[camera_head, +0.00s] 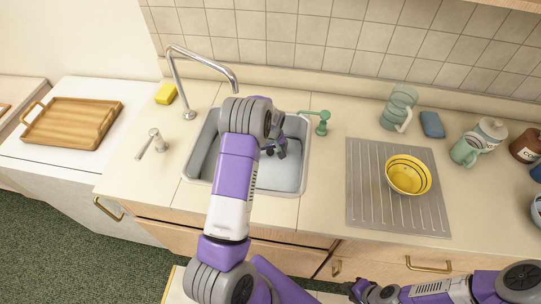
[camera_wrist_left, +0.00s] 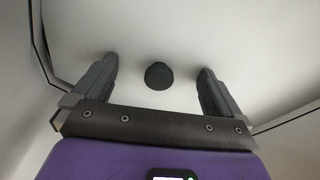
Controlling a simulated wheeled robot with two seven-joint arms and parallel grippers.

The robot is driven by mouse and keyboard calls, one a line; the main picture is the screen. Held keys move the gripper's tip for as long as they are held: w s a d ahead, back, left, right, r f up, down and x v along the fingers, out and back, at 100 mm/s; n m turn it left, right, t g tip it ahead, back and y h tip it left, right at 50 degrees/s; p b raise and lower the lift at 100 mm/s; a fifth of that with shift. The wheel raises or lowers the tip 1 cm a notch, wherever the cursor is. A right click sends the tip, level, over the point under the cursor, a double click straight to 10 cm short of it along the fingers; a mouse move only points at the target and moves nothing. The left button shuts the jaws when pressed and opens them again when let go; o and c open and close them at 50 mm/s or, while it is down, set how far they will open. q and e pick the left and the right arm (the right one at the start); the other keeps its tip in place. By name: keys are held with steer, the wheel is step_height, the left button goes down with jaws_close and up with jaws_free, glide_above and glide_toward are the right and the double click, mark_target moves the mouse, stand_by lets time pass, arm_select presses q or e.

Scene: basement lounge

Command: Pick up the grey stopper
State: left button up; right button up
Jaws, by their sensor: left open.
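The grey stopper (camera_wrist_left: 158,76) shows in the left wrist view as a dark round knob on the pale floor of the sink. In the head view I cannot make it out; my arm covers part of the basin. My left gripper (camera_wrist_left: 157,90) is open, with one finger on each side of the stopper and a clear gap to both. In the head view the left gripper (camera_head: 275,148) is down inside the sink (camera_head: 292,178). My right gripper (camera_head: 365,291) is at the bottom edge of the head view, away from the sink, and its jaws are unclear.
A yellow bowl (camera_head: 408,177) sits on the ribbed drainboard (camera_head: 365,205). A yellow sponge (camera_head: 165,94) lies behind left. The sink walls surround the left gripper.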

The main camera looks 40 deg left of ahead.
arm_select(q)
steer(key=shift+f, duration=0.55)
steer(key=shift+r, duration=0.1)
steer(key=c, duration=1)
